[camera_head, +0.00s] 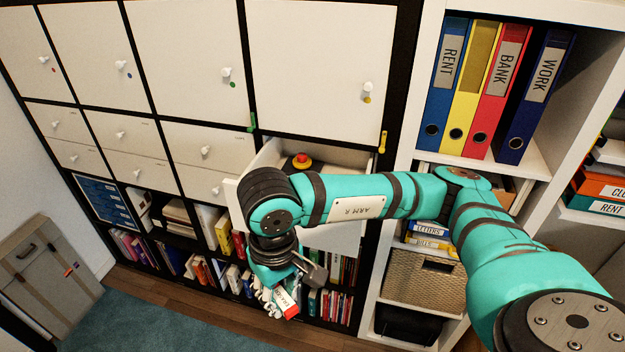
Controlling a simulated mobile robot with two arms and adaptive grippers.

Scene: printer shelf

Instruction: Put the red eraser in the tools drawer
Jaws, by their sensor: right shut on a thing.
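My right arm reaches in from the right across the cabinet. My right gripper (284,292) points down in front of the lower shelves and is shut on a red and white block with lettering, the red eraser (290,309). The gripper partly hides it. An open white drawer (345,160) is above and behind the gripper, and my arm covers much of its front. A round red and yellow thing (301,160) lies inside the drawer. No drawer label can be read, so I cannot tell whether this is the tools drawer. My left gripper is not in view.
White cabinet doors (185,55) and shut drawers (205,150) fill the left and middle. Books (335,300) stand on the shelves below. At right, a white shelf holds binders (475,90) and a woven basket (420,278). A grey case (45,275) leans at far left.

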